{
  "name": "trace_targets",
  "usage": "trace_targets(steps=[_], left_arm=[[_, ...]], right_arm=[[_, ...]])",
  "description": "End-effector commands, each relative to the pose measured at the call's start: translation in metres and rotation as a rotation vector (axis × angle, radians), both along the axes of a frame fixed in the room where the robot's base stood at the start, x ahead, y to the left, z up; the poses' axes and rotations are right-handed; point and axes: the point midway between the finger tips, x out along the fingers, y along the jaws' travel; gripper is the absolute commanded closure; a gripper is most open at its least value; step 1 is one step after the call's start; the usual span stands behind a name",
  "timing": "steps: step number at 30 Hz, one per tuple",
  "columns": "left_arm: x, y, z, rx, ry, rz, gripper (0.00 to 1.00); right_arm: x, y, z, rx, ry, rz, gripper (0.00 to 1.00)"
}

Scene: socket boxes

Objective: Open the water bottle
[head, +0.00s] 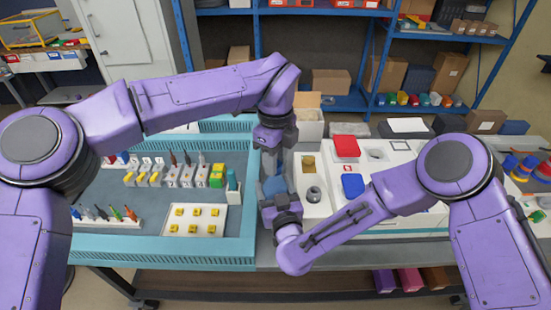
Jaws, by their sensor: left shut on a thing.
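A blue item that looks like the water bottle (275,185) shows between my two grippers, near the right edge of the teal-rimmed table. My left gripper (271,158) points down from above and is shut on the top of it. My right gripper (272,201) is low beside its lower part, coming from the front right. The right fingers are mostly hidden by the gripper body, so I cannot tell if they grip. The bottle's cap is hidden by the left gripper.
On the right are a grey ring-shaped item (314,194), a red box (346,146) and a blue box (353,185). Blue shelves (345,103) stand behind.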

Motion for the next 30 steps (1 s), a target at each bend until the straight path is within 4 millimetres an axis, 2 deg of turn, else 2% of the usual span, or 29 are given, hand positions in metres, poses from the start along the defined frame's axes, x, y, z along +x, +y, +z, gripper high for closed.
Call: trace_targets(steps=[19,30], left_arm=[[0.001,0.002,0.001,0.000,-0.004,0.020,1.00],[0.002,0.002,0.013,0.000,-0.005,0.021,1.00]], right_arm=[[0.000,0.000,0.000,0.002,0.001,-0.001,1.00],[0.000,-0.001,0.000,0.002,0.001,-0.002,1.00]])
